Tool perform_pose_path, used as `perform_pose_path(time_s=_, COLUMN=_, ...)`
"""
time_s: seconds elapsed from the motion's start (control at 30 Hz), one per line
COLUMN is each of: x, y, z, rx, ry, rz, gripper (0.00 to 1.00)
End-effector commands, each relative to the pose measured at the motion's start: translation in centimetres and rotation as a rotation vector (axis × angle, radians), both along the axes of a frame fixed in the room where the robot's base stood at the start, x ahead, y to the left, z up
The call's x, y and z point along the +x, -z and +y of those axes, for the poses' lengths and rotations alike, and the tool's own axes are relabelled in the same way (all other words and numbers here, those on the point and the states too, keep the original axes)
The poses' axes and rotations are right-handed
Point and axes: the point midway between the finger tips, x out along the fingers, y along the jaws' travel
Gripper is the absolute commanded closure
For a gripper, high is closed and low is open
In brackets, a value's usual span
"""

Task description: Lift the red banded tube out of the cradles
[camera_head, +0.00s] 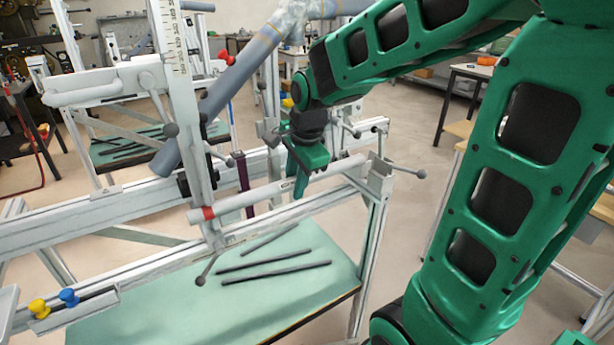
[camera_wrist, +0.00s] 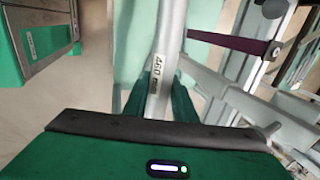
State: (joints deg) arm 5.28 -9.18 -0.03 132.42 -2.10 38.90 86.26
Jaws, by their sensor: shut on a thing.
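The red banded tube (camera_head: 250,198) is a light grey tube with a red band near its left end. It lies slanted along the front rail of the frame. Its left end is beside the white upright, and its right end is near a bracket (camera_head: 378,178) at the frame's right corner. I cannot tell whether it touches the cradles. My gripper (camera_head: 299,184) reaches down from above and is shut on the tube right of its middle. In the wrist view the tube (camera_wrist: 170,40), with a "460" label, runs between my green fingers (camera_wrist: 160,98). The fingers hide part of it.
A thick grey-blue pipe (camera_head: 235,80) slants behind the white upright (camera_head: 180,75). A dark purple bar (camera_head: 241,171) stands behind the tube. Clamp handles (camera_head: 405,170) stick out at the right corner. Several dark rods (camera_head: 275,272) lie on the green shelf (camera_head: 165,310) below.

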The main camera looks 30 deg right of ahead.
Motion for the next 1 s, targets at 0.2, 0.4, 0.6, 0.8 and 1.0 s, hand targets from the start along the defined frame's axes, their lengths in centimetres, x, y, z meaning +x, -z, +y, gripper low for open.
perform_pose_path(time_s=0.2, x=-0.5, y=-0.1, z=0.0, rx=0.0, ry=0.0, rz=-0.002, gripper=0.98)
perform_pose_path(time_s=0.4, x=-1.8, y=-0.1, z=0.0, rx=0.0, ry=0.0, rz=-0.002, gripper=0.98)
perform_pose_path(time_s=0.6, x=-2.9, y=-0.1, z=0.0, rx=0.0, ry=0.0, rz=-0.002, gripper=0.98)
perform_pose_path(time_s=0.8, x=-4.1, y=-0.1, z=-0.1, rx=0.0, ry=0.0, rz=-0.002, gripper=0.98)
perform_pose_path(time_s=1.0, x=-5.3, y=0.0, z=-0.1, rx=0.0, ry=0.001, rz=-0.001, gripper=0.98)
